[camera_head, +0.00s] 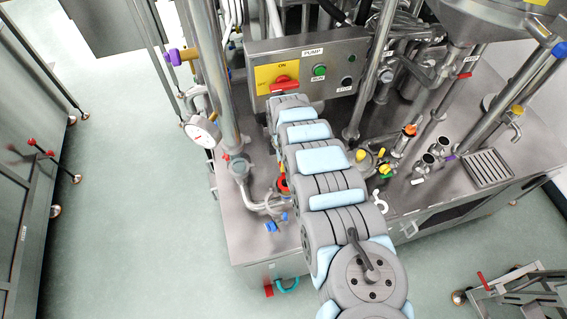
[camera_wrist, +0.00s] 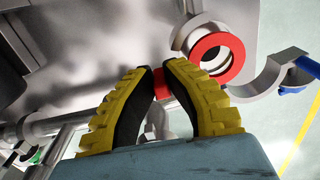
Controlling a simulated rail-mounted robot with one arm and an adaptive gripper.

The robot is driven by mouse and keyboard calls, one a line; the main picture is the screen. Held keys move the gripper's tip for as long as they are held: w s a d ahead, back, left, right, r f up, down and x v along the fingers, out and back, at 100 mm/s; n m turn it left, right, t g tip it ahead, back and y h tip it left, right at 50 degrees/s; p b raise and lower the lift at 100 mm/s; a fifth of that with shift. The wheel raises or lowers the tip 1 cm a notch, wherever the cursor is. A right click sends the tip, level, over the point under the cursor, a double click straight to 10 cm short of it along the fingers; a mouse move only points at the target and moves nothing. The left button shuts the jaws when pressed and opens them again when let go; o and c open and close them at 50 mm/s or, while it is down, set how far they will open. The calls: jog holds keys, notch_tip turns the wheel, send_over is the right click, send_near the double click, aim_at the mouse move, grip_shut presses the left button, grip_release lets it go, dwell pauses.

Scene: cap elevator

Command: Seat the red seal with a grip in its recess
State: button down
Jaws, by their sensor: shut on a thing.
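In the wrist view, my gripper (camera_wrist: 160,76) has yellow and black fingers, closed on a small red piece at the tips, which looks like the seal's grip. The red seal (camera_wrist: 235,66) is a flat ring just right of the fingertips; the right finger hides where ring and grip meet. The ring lies over a pale metal pipe end (camera_wrist: 186,25), which seems to hold the recess. The ring looks offset toward the lower right of it; I cannot tell whether they touch.
An open metal clamp (camera_wrist: 262,84) with a blue nut (camera_wrist: 309,66) is right of the ring. In the head view, a pressure gauge (camera_head: 202,131) and piping stand to the left, and the pump control box (camera_head: 345,55) is behind my arm.

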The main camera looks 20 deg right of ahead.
jog(key=shift+f+b, duration=1)
jog(key=shift+f, duration=0.4)
dwell(2.9)
jog(key=c, duration=1.1)
grip_release()
jog(key=shift+w, duration=0.1)
jog(key=shift+r, duration=0.1)
jog(key=shift+r+p, duration=2.45)
jog(key=shift+r, duration=0.95)
